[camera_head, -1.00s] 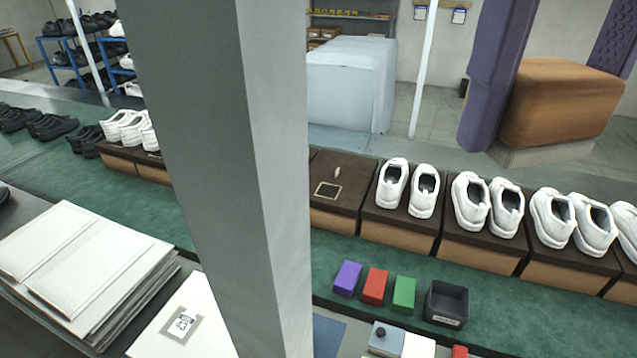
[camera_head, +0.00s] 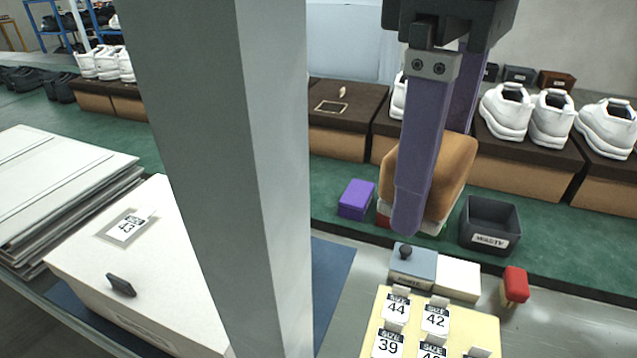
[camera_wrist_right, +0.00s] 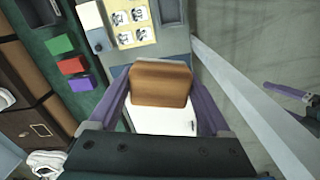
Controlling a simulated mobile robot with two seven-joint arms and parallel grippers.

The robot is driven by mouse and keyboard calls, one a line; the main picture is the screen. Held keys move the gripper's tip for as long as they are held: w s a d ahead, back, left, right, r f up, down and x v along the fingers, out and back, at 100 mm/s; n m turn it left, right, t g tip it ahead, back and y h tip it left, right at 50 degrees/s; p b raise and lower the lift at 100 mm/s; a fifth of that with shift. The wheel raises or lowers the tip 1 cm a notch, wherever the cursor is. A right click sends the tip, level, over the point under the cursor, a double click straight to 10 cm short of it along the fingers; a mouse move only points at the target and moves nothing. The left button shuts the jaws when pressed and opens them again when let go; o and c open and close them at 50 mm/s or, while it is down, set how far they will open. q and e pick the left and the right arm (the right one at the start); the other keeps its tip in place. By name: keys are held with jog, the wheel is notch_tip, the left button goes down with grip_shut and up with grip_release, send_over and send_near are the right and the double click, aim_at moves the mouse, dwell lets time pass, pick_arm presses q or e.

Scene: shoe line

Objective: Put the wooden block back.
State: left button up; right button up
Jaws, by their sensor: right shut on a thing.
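The wooden block (camera_head: 455,165) is orange-brown with rounded edges and a pale underside. My right gripper (camera_head: 428,185) is shut on it, one purple finger on each side. In the head view it hangs in front of the row of shoe boxes, hiding most of the red and green blocks behind it. In the right wrist view the wooden block (camera_wrist_right: 160,82) sits between both fingers, with the white box (camera_wrist_right: 160,119) showing past its lower edge. A purple finger-like part (camera_wrist_right: 285,90) at the right of the wrist view looks like my left gripper; its opening cannot be made out.
A purple block (camera_head: 356,198) and a dark bin marked WASTE (camera_head: 490,238) stand on the green belt. On the bench are a blue-grey box with a knob (camera_head: 412,268), a white pad (camera_head: 460,278), a red-topped stamp (camera_head: 515,285) and a yellow size-card board (camera_head: 460,327). A grey post hides the middle left.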

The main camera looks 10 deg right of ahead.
jog(key=a+f+n+b, duration=0.1)
jog(key=f+n+b, duration=0.1)
jog(key=f, duration=0.8)
jog(key=s+a+f+n+b, duration=0.1)
jog(key=f+n+b, duration=0.2)
jog(key=f, duration=0.7)
jog(key=s+a+f+n+b, duration=0.1)
jog(key=a+f+n+b, duration=0.1)
jog(key=f+b, duration=0.4)
notch_tip(320, 180, down, 4)
jog(key=shift+r+n, duration=0.1)
jog(key=shift+n, duration=0.3)
pick_arm(q)
notch_tip(320, 180, down, 15)
jog(key=b, duration=0.1)
jog(key=shift+r, duration=0.15)
pick_arm(e)
jog(key=shift+f, duration=2.5)
jog(key=shift+f, duration=0.1)
jog(key=shift+f+b, duration=0.1)
jog(key=shift+b, duration=0.2)
jog(key=o, duration=1)
pick_arm(q)
jog(key=shift+a, duration=0.1)
notch_tip(320, 180, up, 4)
jog(key=p, duration=0.4)
pick_arm(e)
notch_tip(320, 180, up, 12)
jog(key=shift+r, duration=0.25)
